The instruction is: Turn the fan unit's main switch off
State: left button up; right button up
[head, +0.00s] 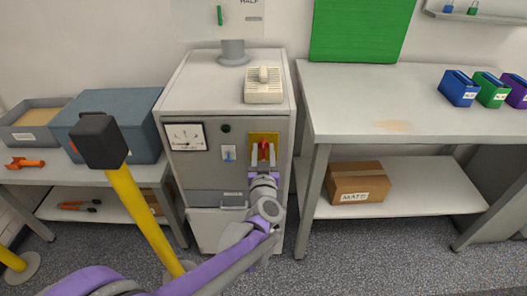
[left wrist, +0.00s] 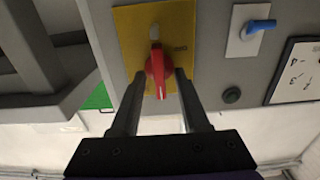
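The fan unit's main switch is a red handle (head: 265,147) on a yellow plate (head: 257,137), on the upper right of the grey cabinet's front (head: 207,173). The handle stands about vertical. My left gripper (head: 264,157) is in front of it, and its fingers cover part of the plate. In the left wrist view the red handle (left wrist: 156,72) lies between the two fingers of the gripper (left wrist: 160,80), with a gap showing on both sides. The fingers are open around it. My right gripper is not in view.
A yellow post with a black head (head: 100,140) stands in the left foreground. Workbenches flank the cabinet; the right one holds a carton (head: 357,184) on its shelf.

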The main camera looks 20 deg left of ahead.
pick_arm(q)
grip_shut()
jog(key=shift+n, duration=0.4)
jog(key=n+p, duration=0.1)
jog(key=n, duration=0.3)
jog(key=shift+a, duration=0.15)
jog(key=shift+s+a+f+n+p, duration=0.1)
jog(key=shift+n+p, duration=0.2)
jog(key=shift+n, duration=1.85)
jog(key=shift+w+f+n+p, duration=0.15)
jog(key=shift+n+p, duration=0.1)
jog(key=shift+n, duration=1.95)
jog(key=shift+s+a+f+n+p, duration=0.15)
jog(key=shift+n+p, duration=0.15)
jog(key=shift+n, duration=1.85)
jog(key=shift+d, duration=0.1)
jog(key=shift+o, duration=0.4)
grip_release()
